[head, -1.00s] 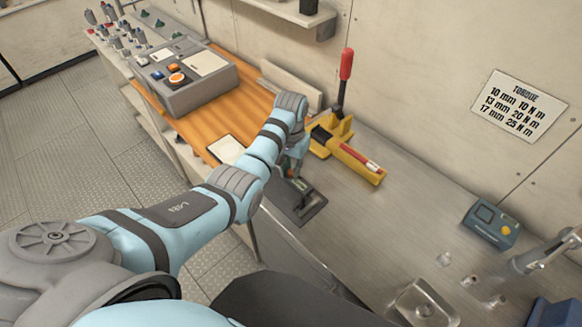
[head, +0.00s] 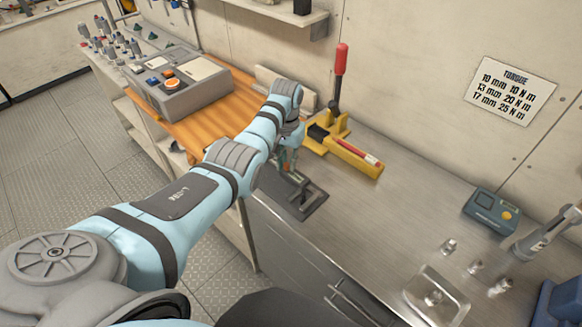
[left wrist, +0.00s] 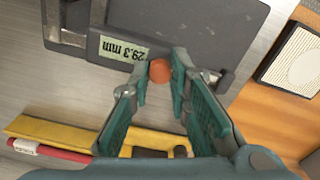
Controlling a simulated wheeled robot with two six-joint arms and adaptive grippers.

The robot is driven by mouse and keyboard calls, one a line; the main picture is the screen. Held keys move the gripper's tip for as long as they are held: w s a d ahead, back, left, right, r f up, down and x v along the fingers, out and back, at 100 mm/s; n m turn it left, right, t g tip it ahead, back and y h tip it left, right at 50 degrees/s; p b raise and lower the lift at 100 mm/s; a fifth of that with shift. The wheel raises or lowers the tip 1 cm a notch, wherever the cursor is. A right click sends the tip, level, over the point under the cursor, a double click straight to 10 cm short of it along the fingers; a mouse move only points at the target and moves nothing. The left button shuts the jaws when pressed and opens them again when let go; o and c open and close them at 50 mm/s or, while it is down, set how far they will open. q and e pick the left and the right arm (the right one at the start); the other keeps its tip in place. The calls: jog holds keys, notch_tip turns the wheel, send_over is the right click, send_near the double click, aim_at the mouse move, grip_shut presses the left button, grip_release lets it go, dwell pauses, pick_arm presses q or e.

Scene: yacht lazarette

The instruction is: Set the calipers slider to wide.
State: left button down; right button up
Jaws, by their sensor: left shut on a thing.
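The calipers lie on a dark grey base plate (head: 312,201) on the steel bench. In the left wrist view the plate (left wrist: 195,25) fills the top, and the calipers' display (left wrist: 124,48) reads 29.3 mm, upside down. Metal jaws (left wrist: 66,38) show left of the display, with a gap between them. My left gripper (head: 287,166) reaches down over the calipers. In the left wrist view its teal fingers (left wrist: 160,76) are shut on the orange-red slider knob (left wrist: 160,70), just right of the display. My right gripper is out of view.
A yellow tool (head: 343,151) with a red-handled lever (head: 341,60) stands right behind the gripper. A grey control box (head: 178,85) sits on the wooden section at left. A blue-grey meter (head: 492,210) and a small metal tray (head: 436,297) are at right.

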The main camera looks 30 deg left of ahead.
pick_arm(q)
jog(key=shift+a, duration=0.15)
jog(key=c, duration=1.5)
grip_release()
jog(key=shift+w+a, duration=0.1)
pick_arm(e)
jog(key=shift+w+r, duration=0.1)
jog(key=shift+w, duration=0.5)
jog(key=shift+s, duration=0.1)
pick_arm(q)
jog(key=shift+r, duration=0.2)
notch_tip(320, 180, up, 7)
jog(key=shift+r, duration=0.15)
